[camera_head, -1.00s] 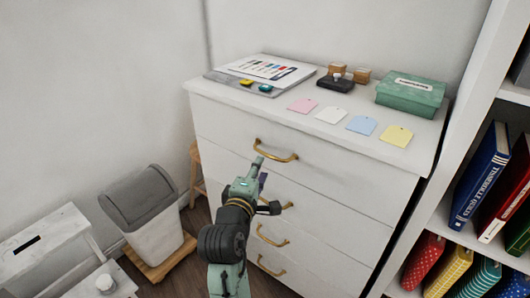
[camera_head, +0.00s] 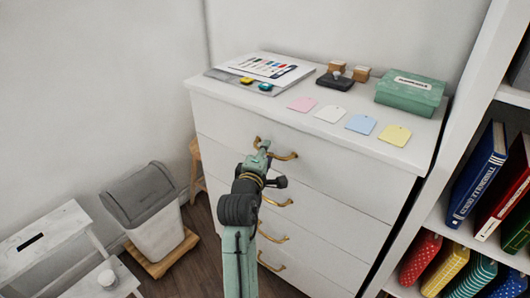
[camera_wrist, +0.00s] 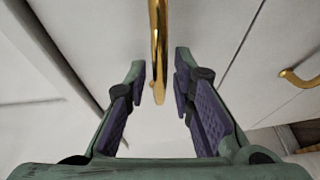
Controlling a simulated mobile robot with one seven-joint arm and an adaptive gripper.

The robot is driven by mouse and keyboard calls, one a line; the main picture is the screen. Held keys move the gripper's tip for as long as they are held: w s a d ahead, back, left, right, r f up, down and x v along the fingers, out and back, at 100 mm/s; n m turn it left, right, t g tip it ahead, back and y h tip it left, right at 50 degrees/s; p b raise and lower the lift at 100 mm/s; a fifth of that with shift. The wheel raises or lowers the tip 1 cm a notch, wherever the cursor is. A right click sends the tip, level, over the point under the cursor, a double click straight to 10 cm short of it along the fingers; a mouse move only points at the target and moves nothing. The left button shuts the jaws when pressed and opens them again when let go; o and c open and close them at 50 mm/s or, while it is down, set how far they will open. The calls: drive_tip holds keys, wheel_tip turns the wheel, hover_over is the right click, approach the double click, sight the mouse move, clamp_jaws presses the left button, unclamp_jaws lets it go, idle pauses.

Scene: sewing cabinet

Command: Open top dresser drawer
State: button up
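The white dresser (camera_head: 350,215) stands against the wall with several stacked drawers, each with a curved gold handle. The top drawer (camera_head: 330,150) is closed, its front flush with the ones below. Its gold handle (camera_head: 285,156) is partly hidden behind my gripper (camera_head: 264,147), which is at the handle's left part. In the wrist view, a gold handle (camera_wrist: 158,50) runs between the two purple-padded fingers of my gripper (camera_wrist: 160,80). The fingers are apart, with a gap on both sides of the handle.
Paper tags, stamps, a green box (camera_head: 410,93) and a printed sheet (camera_head: 268,68) lie on the dresser top. A bookshelf (camera_head: 425,190) stands close on the right. A grey-lidded bin (camera_head: 150,215) and white stools are on the left. A lower handle (camera_wrist: 300,79) shows in the wrist view.

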clamp_jaws()
idle(0.6)
